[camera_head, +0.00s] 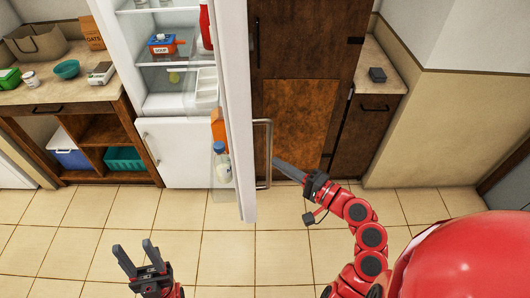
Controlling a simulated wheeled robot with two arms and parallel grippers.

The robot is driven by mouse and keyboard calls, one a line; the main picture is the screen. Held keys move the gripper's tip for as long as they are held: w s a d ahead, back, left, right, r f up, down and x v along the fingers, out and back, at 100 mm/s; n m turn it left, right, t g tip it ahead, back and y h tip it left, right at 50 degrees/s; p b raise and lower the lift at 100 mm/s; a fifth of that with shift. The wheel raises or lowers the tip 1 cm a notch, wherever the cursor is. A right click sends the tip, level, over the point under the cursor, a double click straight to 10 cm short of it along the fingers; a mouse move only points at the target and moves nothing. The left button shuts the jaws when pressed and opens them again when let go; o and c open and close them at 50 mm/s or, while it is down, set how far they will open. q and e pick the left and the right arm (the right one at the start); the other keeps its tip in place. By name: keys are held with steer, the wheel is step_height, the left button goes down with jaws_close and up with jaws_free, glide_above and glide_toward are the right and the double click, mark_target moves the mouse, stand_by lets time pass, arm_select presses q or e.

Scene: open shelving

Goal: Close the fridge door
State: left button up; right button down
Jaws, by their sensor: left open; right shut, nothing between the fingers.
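The white fridge (187,150) stands at the back left of centre. Its upper door (240,120) is swung wide open toward me, seen nearly edge-on, with a long metal handle (268,155) on its right side. The inner door shelf holds a milk bottle (222,165) and an orange carton. My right gripper (277,163) is shut and empty, its tip close to the handle on the door's outer side; I cannot tell whether it touches. My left gripper (133,247) is open and empty, low in front of the fridge's lower drawer.
A wooden counter (65,92) with a bowl, bag and boxes stands left of the fridge. Dark wooden cabinets (302,40) stand behind the door. A small counter (375,95) and a beige wall corner are at the right. The tiled floor (220,262) is clear.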

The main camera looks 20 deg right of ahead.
mark_target(269, 158)
steer(key=p+x, duration=0.1)
steer(key=x, duration=0.3)
steer(key=shift+r, duration=0.15)
steer(key=shift+p+x, duration=0.35)
steer(key=shift+x, duration=0.4)
